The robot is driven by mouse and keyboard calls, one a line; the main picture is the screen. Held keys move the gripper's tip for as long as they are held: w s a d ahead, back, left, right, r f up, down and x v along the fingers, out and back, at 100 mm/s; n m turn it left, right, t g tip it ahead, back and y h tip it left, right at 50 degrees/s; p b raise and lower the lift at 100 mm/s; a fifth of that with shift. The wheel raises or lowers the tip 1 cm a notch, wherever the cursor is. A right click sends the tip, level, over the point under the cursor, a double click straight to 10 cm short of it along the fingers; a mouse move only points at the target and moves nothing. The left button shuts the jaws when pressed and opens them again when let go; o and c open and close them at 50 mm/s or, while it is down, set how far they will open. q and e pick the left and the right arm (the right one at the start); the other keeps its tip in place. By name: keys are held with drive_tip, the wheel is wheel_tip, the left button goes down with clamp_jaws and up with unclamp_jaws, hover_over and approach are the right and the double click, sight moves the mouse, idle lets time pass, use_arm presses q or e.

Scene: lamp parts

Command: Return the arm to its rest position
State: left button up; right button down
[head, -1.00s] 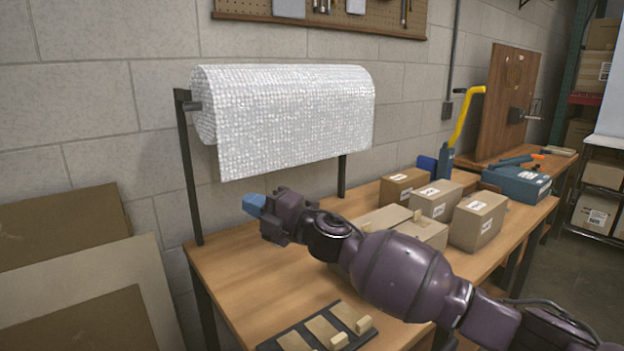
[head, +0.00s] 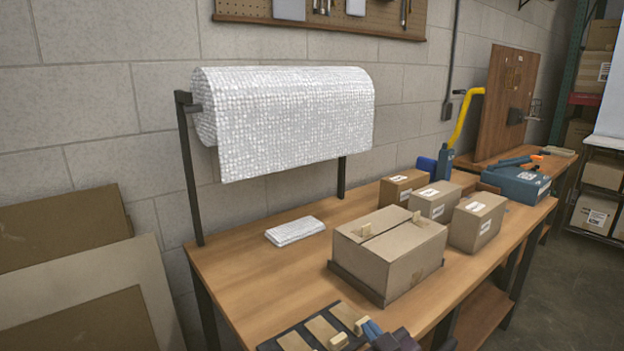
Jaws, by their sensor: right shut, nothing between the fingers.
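My right gripper (head: 371,329) shows at the bottom edge of the head view, with its blue fingertips pointing up and left. It is shut and empty. It is beside the right end of a dark tray (head: 275,345) that holds flat tan pieces and small tan blocks. Only a small dark part of my right arm shows behind the fingers; the rest is out of the picture. My left gripper is not in view.
A cardboard box (head: 410,252) stands on a dark base mid-table, with smaller boxes (head: 477,222) behind it. A folded bubble-wrap piece (head: 295,231) lies left of it. A bubble-wrap roll (head: 290,115) hangs over the bench (head: 235,270). The left bench top is clear.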

drive_tip(key=s+d+f+m+g+h, duration=0.1)
drive_tip(key=s+d+f+m+h, duration=0.1)
drive_tip(key=s+d+f, duration=0.3)
drive_tip(key=s+d+f+m+g+h, duration=0.2)
drive_tip(key=s+d+f, duration=0.3)
drive_tip(key=s, duration=0.8)
drive_tip(key=s+d+f+m+g+h, duration=0.2)
drive_tip(key=s+d+f, duration=0.4)
drive_tip(key=s+f, duration=0.4)
drive_tip(key=shift+m, duration=0.3)
